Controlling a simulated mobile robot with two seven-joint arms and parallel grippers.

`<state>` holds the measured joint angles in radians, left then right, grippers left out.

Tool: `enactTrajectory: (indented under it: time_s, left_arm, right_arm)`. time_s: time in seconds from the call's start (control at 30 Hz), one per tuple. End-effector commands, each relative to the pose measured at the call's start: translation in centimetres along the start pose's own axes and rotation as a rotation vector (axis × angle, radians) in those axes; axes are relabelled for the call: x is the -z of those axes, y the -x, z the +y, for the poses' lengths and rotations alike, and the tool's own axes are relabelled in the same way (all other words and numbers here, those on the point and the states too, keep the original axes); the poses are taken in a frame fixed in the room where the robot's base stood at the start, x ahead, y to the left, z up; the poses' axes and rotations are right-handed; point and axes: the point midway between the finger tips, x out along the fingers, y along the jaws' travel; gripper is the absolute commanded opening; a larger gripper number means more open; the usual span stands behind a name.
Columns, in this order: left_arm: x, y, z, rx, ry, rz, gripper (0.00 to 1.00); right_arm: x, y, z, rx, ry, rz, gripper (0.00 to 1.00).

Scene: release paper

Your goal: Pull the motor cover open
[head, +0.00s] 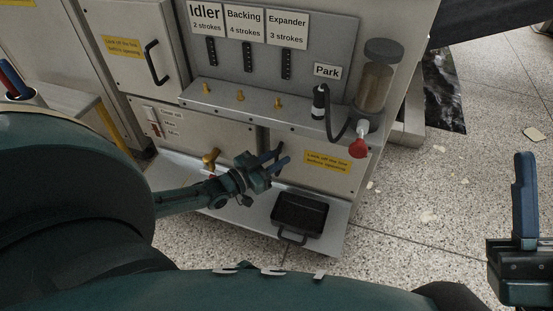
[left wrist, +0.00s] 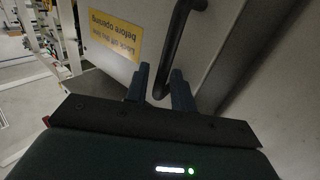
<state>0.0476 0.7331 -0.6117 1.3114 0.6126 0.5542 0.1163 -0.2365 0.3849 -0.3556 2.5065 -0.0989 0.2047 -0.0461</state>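The grey lower-right panel (head: 345,180), with a yellow "Lock off the line before opening" label (head: 328,160), appears to be the motor cover. It looks shut in the head view. My left gripper (head: 277,160) is in front of its left part. In the left wrist view, a black bar handle (left wrist: 176,40) runs down between the two open fingers (left wrist: 160,88), and the label (left wrist: 115,33) appears upside down. Contact with the handle cannot be told. In the head view the gripper hides most of this handle. My right gripper (head: 524,200) is at the right edge, only partly visible.
Another labelled door with a black handle (head: 157,62) is at the upper left. A ledge (head: 290,114) with brass knobs, a black hose and a red knob (head: 359,149) juts out above. A black tray (head: 300,212) sits below on the base plate. Speckled floor is open to the right.

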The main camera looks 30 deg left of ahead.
Motion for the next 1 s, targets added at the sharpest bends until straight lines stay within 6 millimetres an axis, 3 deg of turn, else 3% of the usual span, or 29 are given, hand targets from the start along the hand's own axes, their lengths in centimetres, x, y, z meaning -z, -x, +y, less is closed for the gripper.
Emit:
enactTrajectory:
  time_s: [0.07,0.37,1.0]
  left_arm:
    - [0.0,0.01,0.0,0.0,0.0,0.0,0.25]
    - [0.0,0.03,0.0,0.0,0.0,0.0,0.0]
    - [0.13,0.25,0.15,0.012,0.002,0.0,0.0]
  right_arm:
    - [0.02,-0.01,0.01,0.0,0.0,0.0,0.36]
    - [0.02,-0.01,0.02,0.0,0.0,0.0,0.36]
    - [0.15,-0.28,0.15,0.0,-0.007,-0.01,0.36]
